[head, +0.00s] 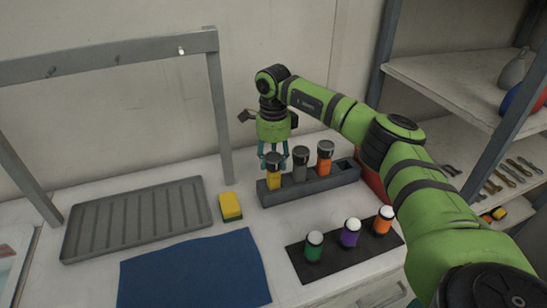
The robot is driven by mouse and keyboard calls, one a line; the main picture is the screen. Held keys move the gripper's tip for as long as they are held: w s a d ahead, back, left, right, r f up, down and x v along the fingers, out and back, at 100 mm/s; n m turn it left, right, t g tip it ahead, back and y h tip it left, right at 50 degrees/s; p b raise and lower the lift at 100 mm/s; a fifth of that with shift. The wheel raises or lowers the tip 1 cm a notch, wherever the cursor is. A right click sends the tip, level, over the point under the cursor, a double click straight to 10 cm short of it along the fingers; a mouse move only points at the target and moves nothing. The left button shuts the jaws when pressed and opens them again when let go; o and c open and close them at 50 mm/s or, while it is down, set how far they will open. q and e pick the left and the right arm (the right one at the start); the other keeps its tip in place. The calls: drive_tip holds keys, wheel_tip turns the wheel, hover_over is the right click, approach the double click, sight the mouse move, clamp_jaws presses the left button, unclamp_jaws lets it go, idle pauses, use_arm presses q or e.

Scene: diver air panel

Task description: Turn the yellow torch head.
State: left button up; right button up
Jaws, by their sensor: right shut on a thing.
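The yellow torch (274,182) stands upright at the left end of a dark grey rack, its dark head (273,160) on top. My right gripper (273,163) comes down from above with its fingers on either side of the torch head and is shut on it. A grey torch (300,168) and an orange torch (325,163) stand upright to the right in the same rack (315,190). My left gripper does not show.
A yellow sponge (230,206) lies left of the rack. In front are a blue cloth (195,272) and a black mat (330,262) with green, purple and orange capped bottles. A grey ribbed tray (135,215) lies left under a metal frame (110,55). Shelves (450,90) stand at right.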

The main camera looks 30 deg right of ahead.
sight(274, 157)
drive_tip(key=o, duration=1.2)
wheel_tip(274, 157, up, 12)
